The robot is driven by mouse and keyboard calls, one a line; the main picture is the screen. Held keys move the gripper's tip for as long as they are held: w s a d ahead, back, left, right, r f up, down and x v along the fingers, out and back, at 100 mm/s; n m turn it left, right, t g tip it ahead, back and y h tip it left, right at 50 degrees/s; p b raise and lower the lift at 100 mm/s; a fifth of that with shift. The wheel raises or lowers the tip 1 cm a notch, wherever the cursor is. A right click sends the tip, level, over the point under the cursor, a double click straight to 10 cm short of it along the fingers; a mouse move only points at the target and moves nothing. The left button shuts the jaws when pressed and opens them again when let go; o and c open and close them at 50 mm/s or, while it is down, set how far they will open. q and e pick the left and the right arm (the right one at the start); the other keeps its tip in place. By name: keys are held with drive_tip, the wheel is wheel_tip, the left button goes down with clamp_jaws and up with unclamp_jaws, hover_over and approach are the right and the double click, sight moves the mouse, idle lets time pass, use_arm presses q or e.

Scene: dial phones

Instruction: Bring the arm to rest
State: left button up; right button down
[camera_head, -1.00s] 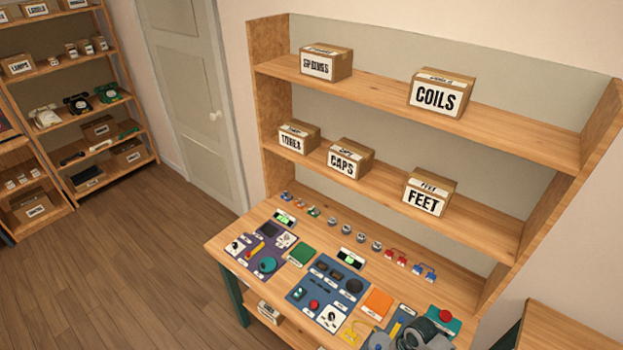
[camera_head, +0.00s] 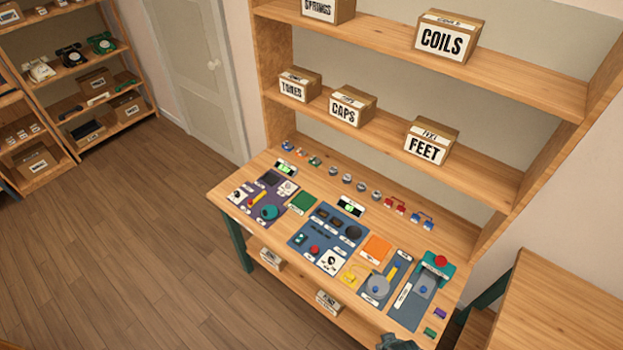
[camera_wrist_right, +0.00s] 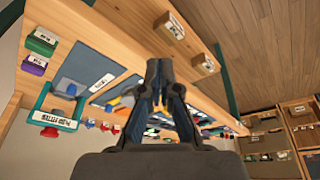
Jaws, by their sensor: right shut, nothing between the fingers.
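My right gripper (camera_wrist_right: 160,75) shows in the right wrist view with its two dark fingers together and nothing between them. It points over the workbench, whose parts lie beyond the fingers. In the head view only a small dark piece of my right arm or gripper (camera_head: 397,342) shows at the bottom edge, by the front edge of the workbench (camera_head: 460,270). My left gripper is in neither view.
The workbench carries mats with dials and buttons, including a teal stand with a red button (camera_head: 440,262). Shelves above hold labelled boxes such as FEET (camera_head: 430,143). Another wooden table (camera_head: 570,310) stands at right. The floor (camera_head: 110,230) at left is clear.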

wheel_tip(320, 180, down, 28)
drive_tip(key=s+g+b, duration=0.1)
drive_tip(key=s+b, duration=0.2)
drive_tip(key=b, duration=0.1)
drive_tip(key=s+d+f+b, duration=0.1)
drive_tip(key=s+f+b, duration=0.1)
drive_tip(key=s+f, duration=0.6)
drive_tip(key=s+d+f+g+b, duration=0.1)
drive_tip(key=s+d+f+b, duration=0.1)
drive_tip(key=s+f, duration=0.7)
wheel_tip(320, 180, down, 3)
drive_tip(key=shift+b, duration=0.3)
